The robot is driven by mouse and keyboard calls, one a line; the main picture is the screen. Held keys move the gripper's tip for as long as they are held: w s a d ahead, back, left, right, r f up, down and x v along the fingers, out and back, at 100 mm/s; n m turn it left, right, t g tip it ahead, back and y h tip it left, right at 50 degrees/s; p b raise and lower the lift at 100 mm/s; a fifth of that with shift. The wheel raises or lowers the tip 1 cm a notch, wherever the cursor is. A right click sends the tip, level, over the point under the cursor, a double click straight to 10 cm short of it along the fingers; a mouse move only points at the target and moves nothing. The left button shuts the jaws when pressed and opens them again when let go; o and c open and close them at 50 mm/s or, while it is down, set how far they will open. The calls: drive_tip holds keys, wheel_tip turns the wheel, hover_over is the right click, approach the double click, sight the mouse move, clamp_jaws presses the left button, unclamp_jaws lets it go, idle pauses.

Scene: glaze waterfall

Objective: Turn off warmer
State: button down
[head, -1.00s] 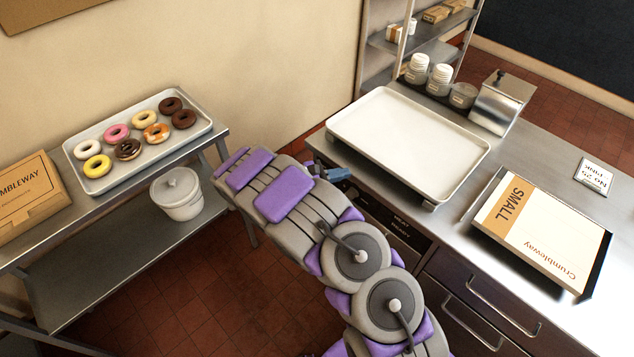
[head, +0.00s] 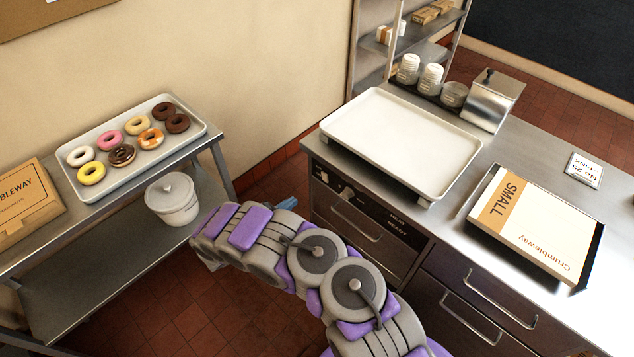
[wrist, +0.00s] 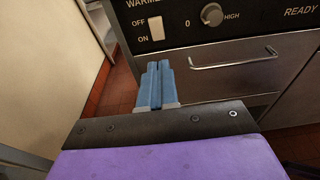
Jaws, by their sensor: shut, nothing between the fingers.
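The warmer's dark control panel (wrist: 215,22) is on the front of the metal counter, and it also shows in the head view (head: 370,208). In the wrist view it carries a white rocker switch (wrist: 156,28) marked OFF above and ON below, and a round grey knob (wrist: 211,14) marked 0 to HIGH. My gripper (wrist: 158,66) has its blue fingers shut and empty. In the wrist view the fingertips appear just below the switch, apart from it as far as I can tell. In the head view the gripper's blue tip (head: 287,203) shows partly past my arm.
Below the panel is a drawer with a bar handle (wrist: 234,60). A white tray (head: 400,140) and a Crumbleway box (head: 535,225) lie on the counter. A side table at left holds a donut tray (head: 75,172); a lidded bucket (head: 172,200) stands on its lower shelf.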

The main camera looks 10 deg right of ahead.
drive_tip(key=b, duration=0.3)
approach(325, 177)
drive_tip(key=x, duration=0.5)
drive_tip(key=shift+f, duration=0.35)
drive_tip(key=shift+w+d+r, duration=0.15)
drive_tip(key=shift+w+d, duration=0.35)
